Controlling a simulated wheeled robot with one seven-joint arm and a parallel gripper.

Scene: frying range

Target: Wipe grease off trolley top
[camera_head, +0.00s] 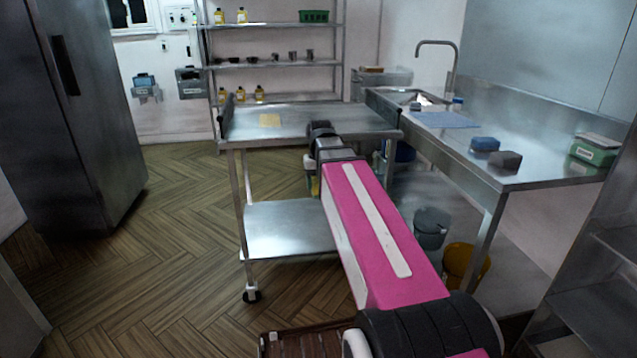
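The steel trolley (295,120) stands in the middle, with a flat top, a lower shelf and wheels. A flat, pale yellow patch (270,120) lies on its top, left of centre; I cannot tell whether it is a cloth or grease. My pink arm reaches from the bottom right to the trolley's front edge. Its dark far end (320,130) is over or beside the top, right of the yellow patch. My gripper's fingers cannot be made out, so I cannot see whether they hold anything.
On the right, a steel sink counter (470,150) carries a blue cloth (445,119), a blue sponge (485,144), a dark grey block (506,160) and a green box (594,150). Grey (431,228) and yellow (465,264) buckets stand beneath. The floor left of the trolley is clear.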

